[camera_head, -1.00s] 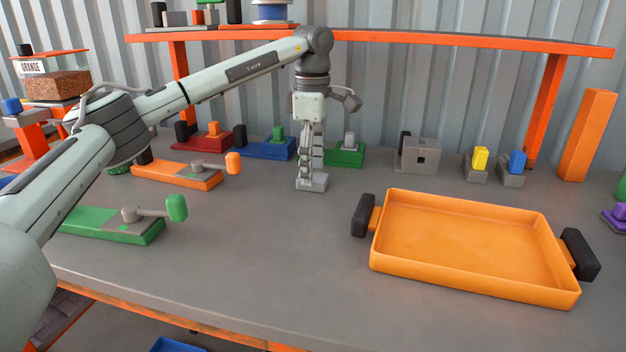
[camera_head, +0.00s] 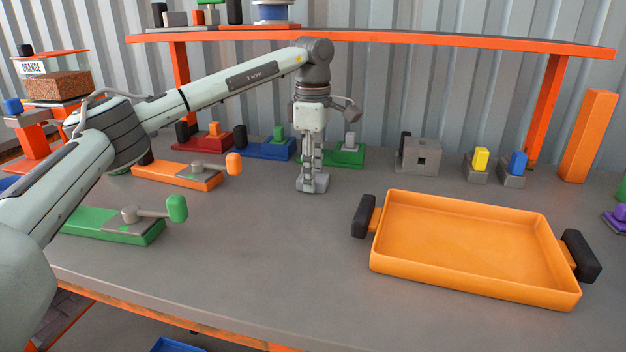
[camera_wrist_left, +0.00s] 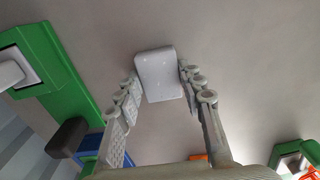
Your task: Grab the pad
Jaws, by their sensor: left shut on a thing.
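The pad (camera_wrist_left: 158,75) is a small light grey block with rounded corners, seen between the fingertips in the left wrist view. In the head view the grey pad (camera_head: 313,183) shows at the bottom of the fingers, at the table surface. My left gripper (camera_head: 312,172) points straight down and is shut on the pad. The left gripper also shows in the wrist view (camera_wrist_left: 160,88), with one finger on each side of the pad. I cannot tell whether the pad touches the table. My right gripper is not in view.
An orange tray (camera_head: 470,199) with black handles stands to the right. Green (camera_head: 345,157), blue (camera_head: 262,150) and orange (camera_head: 165,174) blocks with fittings stand behind and left. A grey box (camera_head: 420,156) is at the back. The table's front middle is clear.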

